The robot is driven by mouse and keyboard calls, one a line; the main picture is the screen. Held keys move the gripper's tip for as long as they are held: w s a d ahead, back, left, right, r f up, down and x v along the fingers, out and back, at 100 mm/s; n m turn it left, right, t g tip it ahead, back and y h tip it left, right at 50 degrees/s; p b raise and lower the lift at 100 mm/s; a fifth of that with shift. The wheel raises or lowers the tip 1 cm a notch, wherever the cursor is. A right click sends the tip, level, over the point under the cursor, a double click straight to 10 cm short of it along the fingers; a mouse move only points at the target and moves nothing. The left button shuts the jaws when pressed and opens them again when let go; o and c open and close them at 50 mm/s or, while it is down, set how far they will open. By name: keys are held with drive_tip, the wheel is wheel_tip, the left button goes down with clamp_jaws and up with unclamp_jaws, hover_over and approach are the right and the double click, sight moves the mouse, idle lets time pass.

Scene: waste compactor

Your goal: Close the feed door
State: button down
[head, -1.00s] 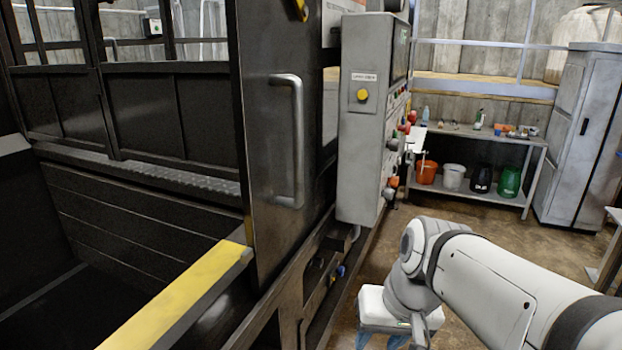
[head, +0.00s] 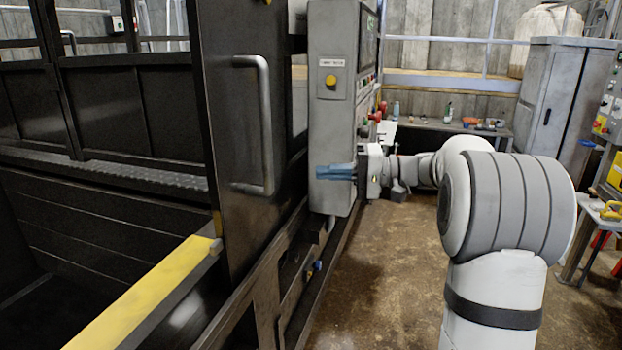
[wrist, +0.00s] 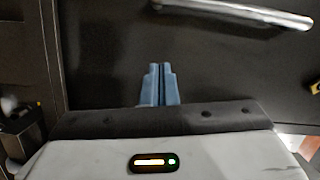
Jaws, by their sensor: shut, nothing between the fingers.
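The feed door (head: 230,195) is a tall dark panel with a vertical silver handle (head: 266,125) in the head view. The chamber to its left is uncovered above a yellow sill (head: 150,290). My gripper (head: 320,172) has blue fingers pointing left toward the door, right of the handle and in front of the grey control box. In the wrist view the shut, empty fingers (wrist: 159,70) point at a dark panel (wrist: 120,45). The handle (wrist: 240,14) crosses the top of that view, apart from the fingers. The fingers hold nothing.
The grey control box (head: 330,130) with a yellow button stands right of the door. A lower frame rail (head: 270,300) runs along the machine. A shelf (head: 450,127) and a grey cabinet (head: 560,90) stand at the back. The brown floor (head: 385,270) is clear in the middle.

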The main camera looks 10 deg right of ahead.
drive_tip(key=p, duration=0.3)
approach(258, 173)
drive_tip(key=x, duration=0.4)
drive_tip(key=shift+w, duration=0.1)
drive_tip(key=s, duration=0.2)
drive_tip(key=s+a+f, duration=0.1)
drive_tip(key=shift+s+a+p, duration=0.15)
drive_tip(key=shift+s+p, duration=0.1)
drive_tip(key=shift+p, duration=0.05)
drive_tip(key=shift+f, duration=0.1)
